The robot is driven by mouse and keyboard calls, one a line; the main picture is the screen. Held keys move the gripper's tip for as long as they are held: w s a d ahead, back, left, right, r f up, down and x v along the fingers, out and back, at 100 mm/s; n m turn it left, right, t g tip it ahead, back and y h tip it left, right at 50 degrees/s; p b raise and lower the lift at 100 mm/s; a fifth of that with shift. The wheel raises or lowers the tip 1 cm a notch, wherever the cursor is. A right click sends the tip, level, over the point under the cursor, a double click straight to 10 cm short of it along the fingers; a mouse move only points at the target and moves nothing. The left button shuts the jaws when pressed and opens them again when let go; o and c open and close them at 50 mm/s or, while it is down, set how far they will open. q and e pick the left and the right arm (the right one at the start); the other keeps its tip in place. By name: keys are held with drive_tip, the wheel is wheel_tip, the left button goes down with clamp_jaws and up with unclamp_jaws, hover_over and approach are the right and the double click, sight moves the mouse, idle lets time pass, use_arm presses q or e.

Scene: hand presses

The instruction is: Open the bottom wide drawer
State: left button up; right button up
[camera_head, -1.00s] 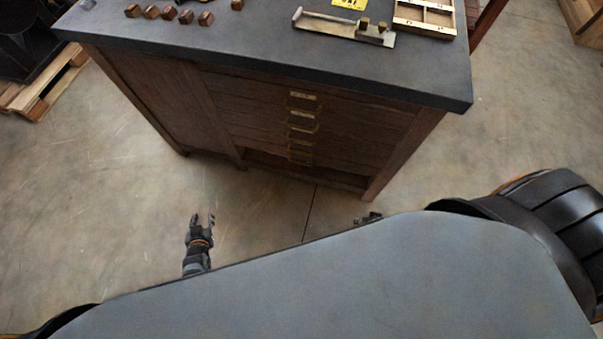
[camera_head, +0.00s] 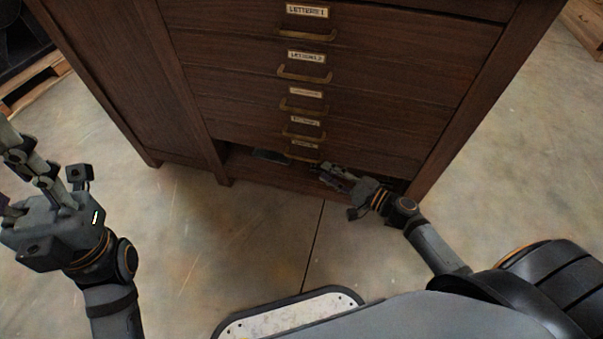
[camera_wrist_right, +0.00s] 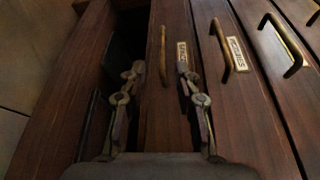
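The bottom wide drawer (camera_head: 350,160) is the lowest labelled front of the dark wooden cabinet, with a brass handle (camera_head: 302,157). It looks shut. My right gripper (camera_head: 322,172) is low in front of it, by the handle. In the right wrist view, the gripper's two fingers (camera_wrist_right: 158,88) are apart, one on each side of the brass handle (camera_wrist_right: 163,55), and the handle shows free between them. I cannot tell whether a finger touches the drawer. My left gripper (camera_head: 25,165) is at the left edge, well away from the cabinet, its fingers apart and seemingly empty.
Several more labelled drawers with brass handles (camera_head: 305,75) are stacked above. Below the bottom drawer is a dark open gap (camera_wrist_right: 122,45) with a small dark flat thing (camera_head: 270,156). A wooden pallet (camera_head: 35,83) lies at the far left. The floor in front is clear.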

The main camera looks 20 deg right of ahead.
sight(302, 158)
drive_tip(key=b+x, duration=0.1)
drive_tip(key=x, duration=0.9)
drive_tip(key=shift+w+a, duration=0.2)
clamp_jaws()
